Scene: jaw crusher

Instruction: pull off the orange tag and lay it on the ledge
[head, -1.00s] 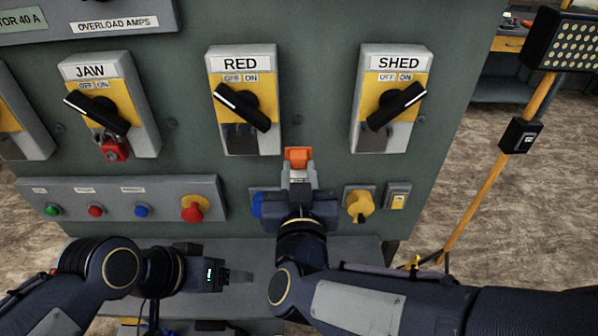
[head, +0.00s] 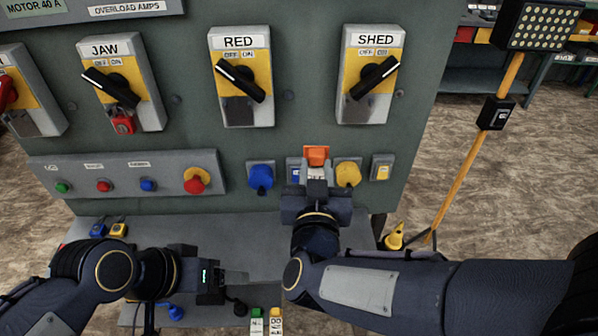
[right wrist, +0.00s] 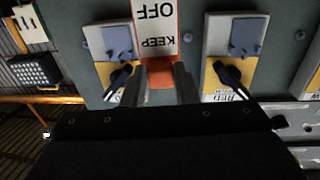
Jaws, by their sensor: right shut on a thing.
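The orange tag (head: 317,155) is in my right gripper (head: 317,180), in front of the panel below and between the RED and SHED switches. In the right wrist view the tag (right wrist: 157,35) is white with an orange border and reads KEEP OFF upside down. The right fingers (right wrist: 162,85) are shut on its orange end. It looks clear of both switches. The grey ledge (head: 200,238) runs below the panel. My left gripper (head: 236,278) is empty over the ledge's front; its finger gap is not clear.
The JAW switch (head: 115,80) carries a red padlock (head: 123,124). A blue lock (head: 98,230) and a yellow one (head: 118,230) lie on the ledge's left. A green tag (head: 256,320) and a yellow tag (head: 276,322) show at the bottom. A lamp stand (head: 470,170) stands right. The ledge's middle looks bare.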

